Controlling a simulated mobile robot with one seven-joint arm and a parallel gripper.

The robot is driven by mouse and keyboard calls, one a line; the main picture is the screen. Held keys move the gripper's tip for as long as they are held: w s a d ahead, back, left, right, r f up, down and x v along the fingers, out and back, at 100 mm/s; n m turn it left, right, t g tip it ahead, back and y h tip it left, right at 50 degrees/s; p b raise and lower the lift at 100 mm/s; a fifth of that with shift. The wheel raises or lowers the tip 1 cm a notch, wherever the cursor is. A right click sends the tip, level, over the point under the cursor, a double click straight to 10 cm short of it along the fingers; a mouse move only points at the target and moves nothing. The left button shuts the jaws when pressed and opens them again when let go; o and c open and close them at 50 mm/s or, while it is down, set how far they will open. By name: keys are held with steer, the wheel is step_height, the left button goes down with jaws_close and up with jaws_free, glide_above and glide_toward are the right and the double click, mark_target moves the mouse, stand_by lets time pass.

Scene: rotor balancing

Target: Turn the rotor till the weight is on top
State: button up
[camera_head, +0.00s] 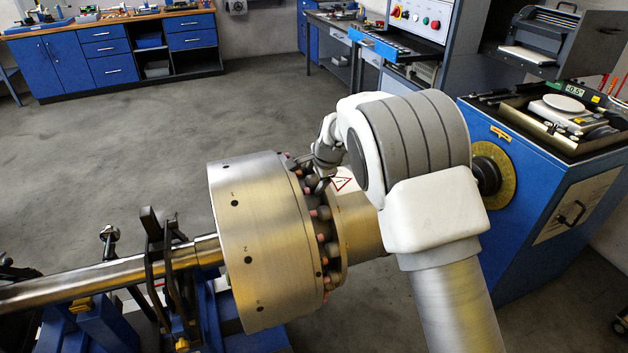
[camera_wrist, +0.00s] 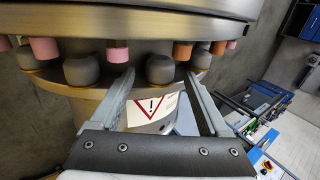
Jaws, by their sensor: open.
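The rotor is a large brushed-metal drum (camera_head: 262,235) on a horizontal shaft (camera_head: 110,275), with small numbered dark holes on its side. Its right rim carries a ring of pink-tipped pegs and dark round knobs. In the wrist view, the drum edge (camera_wrist: 130,15) crosses the top, with grey knobs and pink or orange pegs below it. My gripper (camera_wrist: 159,77) is open, its fingers on either side of one grey knob (camera_wrist: 160,69); contact cannot be told. In the head view, my gripper (camera_head: 322,178) is at the upper right rim, partly hidden. I cannot single out the weight.
A blue machine cabinet (camera_head: 540,210) stands at the right, with a tray of tools on top. A black and blue support (camera_head: 165,265) stands under the shaft at the left. A warning-triangle plate (camera_head: 342,180) is behind my gripper. Open floor (camera_head: 110,140) lies behind.

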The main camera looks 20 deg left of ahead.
steer(key=shift+x, duration=0.95)
jaws_close()
stand_by(0.8)
